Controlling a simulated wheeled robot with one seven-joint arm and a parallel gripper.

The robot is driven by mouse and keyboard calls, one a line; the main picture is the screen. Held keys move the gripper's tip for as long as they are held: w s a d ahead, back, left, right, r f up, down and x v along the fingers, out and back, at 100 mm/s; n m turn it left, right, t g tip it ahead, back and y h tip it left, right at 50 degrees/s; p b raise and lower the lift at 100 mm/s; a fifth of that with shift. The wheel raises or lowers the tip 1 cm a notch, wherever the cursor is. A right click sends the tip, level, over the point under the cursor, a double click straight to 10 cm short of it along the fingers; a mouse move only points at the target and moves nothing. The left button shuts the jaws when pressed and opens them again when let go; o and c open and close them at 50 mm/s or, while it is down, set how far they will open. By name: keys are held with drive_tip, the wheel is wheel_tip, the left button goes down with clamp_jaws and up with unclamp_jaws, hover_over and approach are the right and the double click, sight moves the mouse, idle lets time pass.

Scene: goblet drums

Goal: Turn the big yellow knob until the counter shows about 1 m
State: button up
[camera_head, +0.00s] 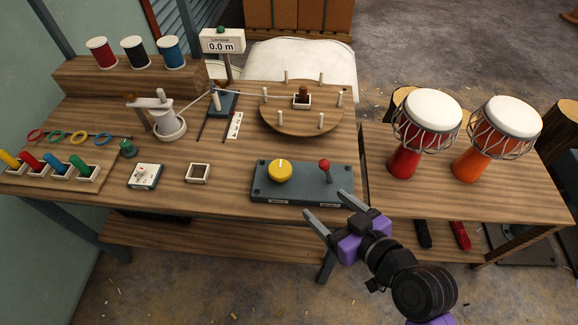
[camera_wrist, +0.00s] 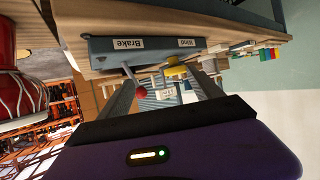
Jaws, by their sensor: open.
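The big yellow knob (camera_head: 280,170) sits on the left part of a dark grey control box (camera_head: 260,188) at the table's front edge. A red-tipped lever (camera_head: 324,165) stands on the right part of the box. The counter (camera_head: 222,43) at the back reads 0.0 m. My gripper (camera_head: 326,203) is open and empty, in front of the box's right end and apart from the knob. In the wrist view the knob (camera_wrist: 175,72) and the lever's red ball (camera_wrist: 140,92) show between the fingers (camera_wrist: 164,88), with labels reading Wind and Brake.
A round wooden disc with upright pegs (camera_head: 285,128) stands behind the box. A white-topped red drum (camera_head: 407,160) and an orange drum (camera_head: 474,163) stand to the right. Left are a small square frame (camera_head: 197,173), a white dial box (camera_head: 145,176) and coloured spools (camera_head: 171,50).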

drive_tip(key=n+g+y, duration=0.1)
drive_tip(key=n+y, duration=0.1)
approach(281, 169)
drive_tip(key=x, duration=1)
drive_tip(key=shift+w+a+f, duration=0.1)
drive_tip(key=shift+w+a, duration=0.05)
drive_tip(key=shift+p, duration=0.3)
drive_tip(key=c, duration=1.4)
